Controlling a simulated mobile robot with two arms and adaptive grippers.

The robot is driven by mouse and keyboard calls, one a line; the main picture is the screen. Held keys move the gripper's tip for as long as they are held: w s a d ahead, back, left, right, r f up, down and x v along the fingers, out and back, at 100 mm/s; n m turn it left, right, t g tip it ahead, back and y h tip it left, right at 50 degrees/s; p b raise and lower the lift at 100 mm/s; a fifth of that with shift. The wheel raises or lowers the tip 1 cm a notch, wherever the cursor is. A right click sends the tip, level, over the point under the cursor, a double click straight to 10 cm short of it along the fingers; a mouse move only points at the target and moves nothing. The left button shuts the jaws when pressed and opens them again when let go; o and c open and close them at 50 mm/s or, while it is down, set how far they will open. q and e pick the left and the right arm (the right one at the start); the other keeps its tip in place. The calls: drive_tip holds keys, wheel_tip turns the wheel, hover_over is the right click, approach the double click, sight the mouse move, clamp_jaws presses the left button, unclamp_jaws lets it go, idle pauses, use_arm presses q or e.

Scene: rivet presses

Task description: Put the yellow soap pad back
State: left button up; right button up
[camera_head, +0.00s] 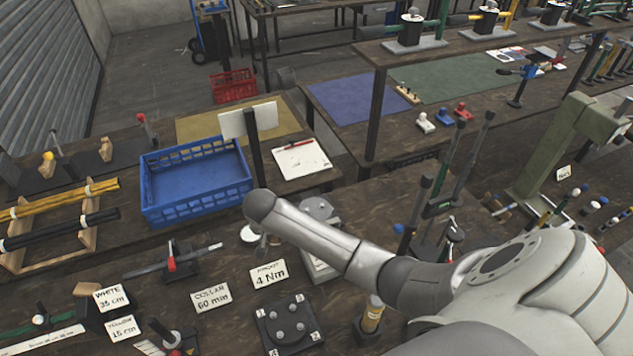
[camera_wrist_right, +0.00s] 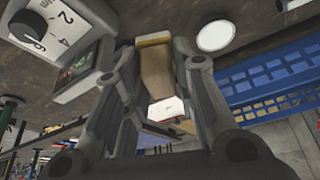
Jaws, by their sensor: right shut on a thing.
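My right gripper (camera_wrist_right: 155,52) is shut on a tan block with a yellow edge, which looks like the yellow soap pad (camera_wrist_right: 155,74). The pad sits between the two fingers in the right wrist view. In the head view the right gripper (camera_head: 262,240) is mostly hidden under my forearm, above the bench, and the pad cannot be made out there. A round white disc (camera_head: 250,233) lies on the bench just beside the gripper; it also shows in the right wrist view (camera_wrist_right: 216,35), apart from the pad. My left gripper is not in view.
An empty blue crate (camera_head: 195,183) stands behind and left of the gripper. A grey device with a dial (camera_wrist_right: 62,28) is close by. Label cards, including the "4 Nm" card (camera_head: 269,274), and a black block with round pegs (camera_head: 289,324) lie in front. A dark post (camera_head: 254,150) rises behind.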

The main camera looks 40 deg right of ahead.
drive_tip(key=shift+s, duration=0.1)
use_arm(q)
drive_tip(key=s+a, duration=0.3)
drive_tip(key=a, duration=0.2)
use_arm(e)
drive_tip(key=w+d+f+b, duration=0.2)
drive_tip(key=w+f+b, duration=0.1)
drive_tip(key=w+d+f+b, duration=0.2)
drive_tip(key=w+f+b, duration=0.1)
drive_tip(key=w+b, duration=0.1)
drive_tip(key=w+d+f+b, duration=0.2)
drive_tip(key=w+f+b, duration=0.1)
drive_tip(key=b, duration=0.1)
drive_tip(key=shift+w, duration=0.25)
drive_tip(key=shift+w+d+f+b, duration=0.1)
drive_tip(key=shift+w+d+b, duration=0.15)
drive_tip(key=shift+b, duration=0.35)
wheel_tip(320, 180, down, 4)
drive_tip(key=b, duration=0.4)
drive_tip(key=shift+w+r, duration=0.15)
drive_tip(key=shift+r, duration=0.1)
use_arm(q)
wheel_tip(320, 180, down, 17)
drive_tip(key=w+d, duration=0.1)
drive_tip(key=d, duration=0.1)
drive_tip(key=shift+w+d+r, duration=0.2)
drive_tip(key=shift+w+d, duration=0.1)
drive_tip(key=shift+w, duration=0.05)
use_arm(e)
drive_tip(key=shift+r, duration=0.1)
